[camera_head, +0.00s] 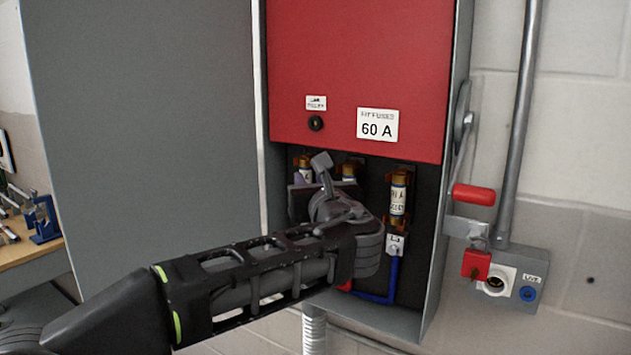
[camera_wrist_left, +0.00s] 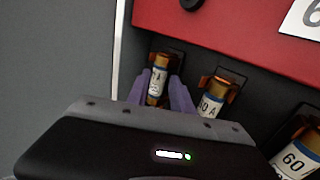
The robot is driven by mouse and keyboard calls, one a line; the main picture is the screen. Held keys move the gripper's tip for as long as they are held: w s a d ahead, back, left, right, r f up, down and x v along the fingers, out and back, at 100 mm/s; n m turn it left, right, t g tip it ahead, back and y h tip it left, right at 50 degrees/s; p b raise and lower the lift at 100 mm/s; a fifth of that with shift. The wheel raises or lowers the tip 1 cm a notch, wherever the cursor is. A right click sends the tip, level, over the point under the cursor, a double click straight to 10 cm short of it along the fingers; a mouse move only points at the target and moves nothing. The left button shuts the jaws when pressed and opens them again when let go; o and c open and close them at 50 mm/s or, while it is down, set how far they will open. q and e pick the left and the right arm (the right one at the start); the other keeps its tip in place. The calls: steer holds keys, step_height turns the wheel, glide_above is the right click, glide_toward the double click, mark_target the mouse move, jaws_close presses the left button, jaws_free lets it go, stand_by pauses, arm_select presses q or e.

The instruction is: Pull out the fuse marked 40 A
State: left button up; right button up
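Three fuses stand upright in clips in a dark compartment below a red panel. The left fuse (camera_wrist_left: 157,84) carries a label whose number is too blurred and covered to read. The middle fuse (camera_wrist_left: 211,98) seems to read 60 A, and so does the right fuse (camera_wrist_left: 296,158). My left gripper (camera_wrist_left: 160,84) has its purple fingers on both sides of the left fuse, close to it. Whether they touch it is unclear. The right fuse (camera_head: 398,198) is in plain sight in the head view, while my left gripper (camera_head: 302,185) partly hides the others. My right gripper is not in view.
The red panel (camera_head: 360,60) has a "Fit fuses 60 A" label (camera_head: 377,125). The grey door (camera_head: 140,120) stands open at left. A red-handled lever (camera_head: 474,194) and a red padlock (camera_head: 476,264) are on the right. A blue cable (camera_head: 378,298) runs below the fuses.

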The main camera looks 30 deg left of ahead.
arm_select(q)
steer(key=shift+x, duration=1.2)
jaws_close()
